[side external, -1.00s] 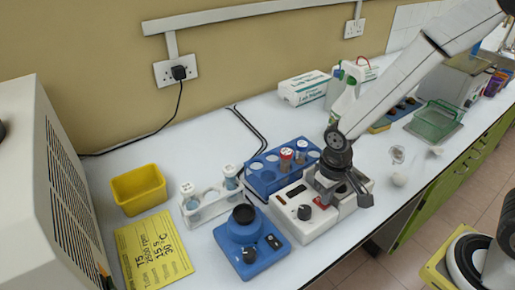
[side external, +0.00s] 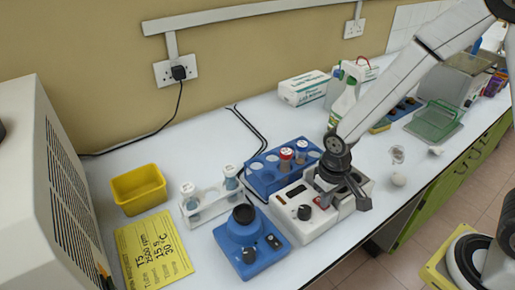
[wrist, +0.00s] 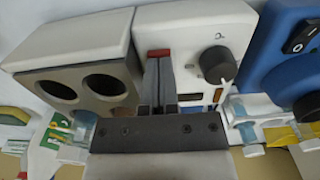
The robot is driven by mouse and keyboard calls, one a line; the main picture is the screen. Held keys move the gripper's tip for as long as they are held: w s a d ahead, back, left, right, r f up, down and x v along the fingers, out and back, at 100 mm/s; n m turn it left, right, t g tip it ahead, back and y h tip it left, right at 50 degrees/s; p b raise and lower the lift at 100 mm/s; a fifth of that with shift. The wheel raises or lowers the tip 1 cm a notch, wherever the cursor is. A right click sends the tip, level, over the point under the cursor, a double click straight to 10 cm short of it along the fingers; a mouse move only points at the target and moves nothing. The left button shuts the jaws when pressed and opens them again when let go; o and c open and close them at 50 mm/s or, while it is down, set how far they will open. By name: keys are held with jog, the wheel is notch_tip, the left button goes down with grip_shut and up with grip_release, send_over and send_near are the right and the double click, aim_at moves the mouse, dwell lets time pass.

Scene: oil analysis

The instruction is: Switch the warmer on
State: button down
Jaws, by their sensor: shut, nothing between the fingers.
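The warmer (side external: 293,222) is a white box with a black knob (side external: 304,212) on its near left part. It also shows in the wrist view (wrist: 190,28), with a °C mark above the knob (wrist: 218,65) and a grey block (wrist: 78,88) with two round wells at left. A red switch (wrist: 158,53) sits on its panel, left of the knob. My gripper (wrist: 160,65) is shut and empty, its fingertips at the red switch and partly covering it. In the side view my gripper (side external: 324,202) is low over the panel. Contact and the switch's position cannot be told.
A blue mixer (side external: 228,240) stands just left of the warmer. A blue rack (side external: 262,182) with capped tubes stands behind it, and a white tube rack (side external: 215,207) at left. A yellow bin (side external: 138,205) and yellow note (side external: 153,252) lie farther left. The bench edge is close in front.

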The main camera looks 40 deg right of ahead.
jog(key=shift+r, duration=3.45)
jog(key=s+d+t, duration=0.2)
jog(key=s+d, duration=0.1)
jog(key=d, duration=0.3)
jog(key=shift+s+d+t, duration=0.25)
jog(key=shift+d+t, duration=0.05)
